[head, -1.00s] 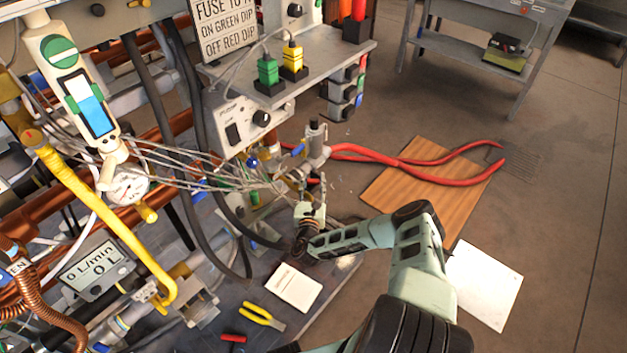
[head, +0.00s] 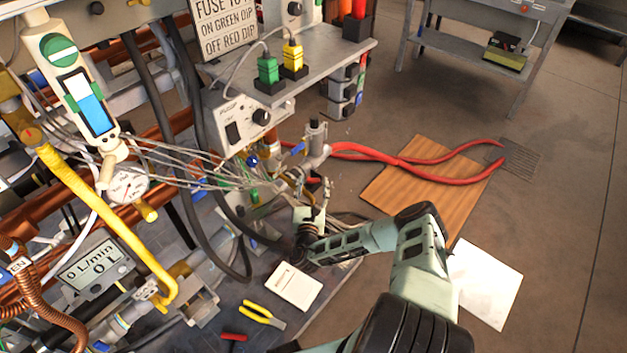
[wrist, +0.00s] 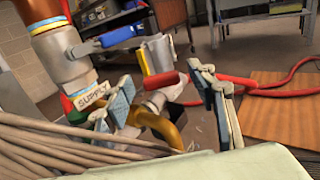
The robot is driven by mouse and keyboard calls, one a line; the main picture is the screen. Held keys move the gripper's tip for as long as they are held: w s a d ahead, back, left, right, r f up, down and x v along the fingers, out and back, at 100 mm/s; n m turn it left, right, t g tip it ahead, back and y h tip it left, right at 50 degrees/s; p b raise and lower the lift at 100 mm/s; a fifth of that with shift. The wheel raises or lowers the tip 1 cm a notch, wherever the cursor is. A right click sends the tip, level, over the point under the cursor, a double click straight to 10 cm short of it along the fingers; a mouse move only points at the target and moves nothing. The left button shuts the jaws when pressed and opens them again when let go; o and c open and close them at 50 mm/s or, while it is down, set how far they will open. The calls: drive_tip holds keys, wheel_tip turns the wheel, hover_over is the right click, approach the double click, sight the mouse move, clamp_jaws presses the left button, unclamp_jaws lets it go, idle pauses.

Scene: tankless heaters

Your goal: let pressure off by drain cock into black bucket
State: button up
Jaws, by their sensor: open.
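A small valve with a red handle (wrist: 160,86), which looks like the drain cock, shows in the wrist view on a grey body above a curved brass pipe (wrist: 166,125). My gripper (wrist: 168,98) is open, one finger on each side of the picture around this valve. I cannot tell whether the fingers touch it or how far off it is. In the head view my gripper (head: 314,202) is low by the pipework, below the grey valve body (head: 315,150). I cannot make out the black bucket in either view.
Red hoses (head: 430,160) run over a wooden board (head: 400,195) on the floor. Yellow pliers (head: 262,316) and a white card (head: 294,286) lie nearby.

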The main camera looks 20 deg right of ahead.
drive_tip(key=v, duration=0.9)
drive_tip(key=shift+s, duration=0.25)
drive_tip(key=shift+c, duration=0.2)
idle(0.5)
